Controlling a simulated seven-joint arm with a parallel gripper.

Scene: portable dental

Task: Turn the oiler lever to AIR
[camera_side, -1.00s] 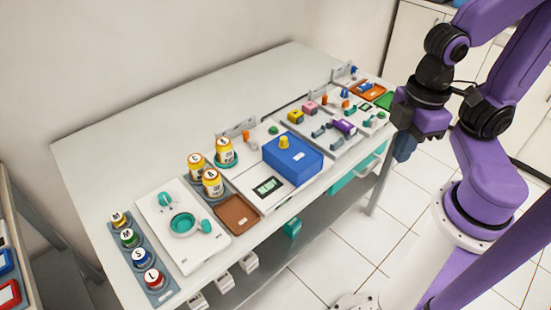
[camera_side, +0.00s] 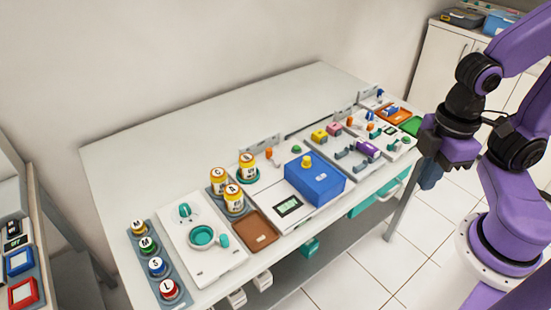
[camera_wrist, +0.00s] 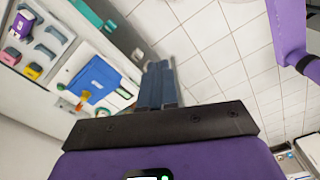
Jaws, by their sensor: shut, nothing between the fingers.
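My gripper (camera_side: 430,177) hangs at the table's right front edge, out past the devices, pointing down with nothing in it. Its two grey-blue fingers (camera_wrist: 158,85) are together in the wrist view, above the floor. No oiler label or AIR mark is readable in either view. Small devices with orange and blue knobs or levers (camera_side: 371,120) stand on pale panels toward the table's right end, to the left of my gripper. I cannot tell which of them is the oiler lever or how it is set.
A blue box (camera_side: 314,183) with a yellow knob stands mid-table; it also shows in the wrist view (camera_wrist: 94,78). Yellow lettered jars (camera_side: 234,199), a brown tray (camera_side: 256,231) and a white panel (camera_side: 205,247) with a teal ring are left of it. The table's back (camera_side: 210,135) is bare.

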